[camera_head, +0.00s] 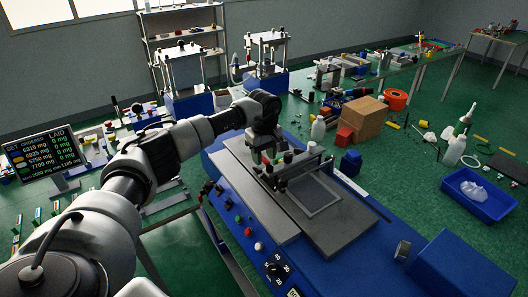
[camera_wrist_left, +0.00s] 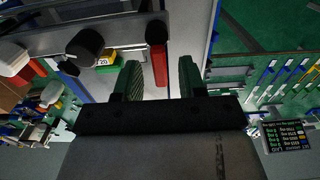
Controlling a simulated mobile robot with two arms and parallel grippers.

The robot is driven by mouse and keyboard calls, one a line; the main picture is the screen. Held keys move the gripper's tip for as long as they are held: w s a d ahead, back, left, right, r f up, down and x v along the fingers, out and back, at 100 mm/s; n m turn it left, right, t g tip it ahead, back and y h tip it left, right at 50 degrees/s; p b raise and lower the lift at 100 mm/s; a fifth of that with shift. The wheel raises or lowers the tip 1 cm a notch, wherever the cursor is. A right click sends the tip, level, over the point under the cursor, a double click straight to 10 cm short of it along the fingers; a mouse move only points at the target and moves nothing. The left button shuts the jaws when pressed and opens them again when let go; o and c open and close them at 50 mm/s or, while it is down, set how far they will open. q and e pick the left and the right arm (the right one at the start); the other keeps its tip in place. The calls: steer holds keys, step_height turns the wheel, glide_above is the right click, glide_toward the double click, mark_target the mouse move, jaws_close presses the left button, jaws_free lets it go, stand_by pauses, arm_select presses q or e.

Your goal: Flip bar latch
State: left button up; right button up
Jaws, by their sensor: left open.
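The press (camera_head: 285,185) is a blue-based machine with a grey plate, and a dark metal bar (camera_head: 305,172) stands across it. A red cylindrical handle (camera_wrist_left: 157,52), which looks like part of the bar latch, shows upright in the left wrist view. My left gripper (camera_head: 266,168) points down at the left end of the bar. In the wrist view its two green-padded fingers (camera_wrist_left: 158,80) are apart, with the handle lying ahead of and between them. I cannot tell whether they touch it. The gripper hides part of the latch in the head view. My right gripper is not in view.
Knobs and buttons (camera_head: 258,246) line the press's front side. A blue tray (camera_head: 478,196) is at the right. A display screen (camera_head: 52,150) stands at the left. A black knob (camera_wrist_left: 86,43) is near the handle.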

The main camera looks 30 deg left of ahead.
arm_select(q)
steer(key=shift+f, duration=0.1)
jaws_close()
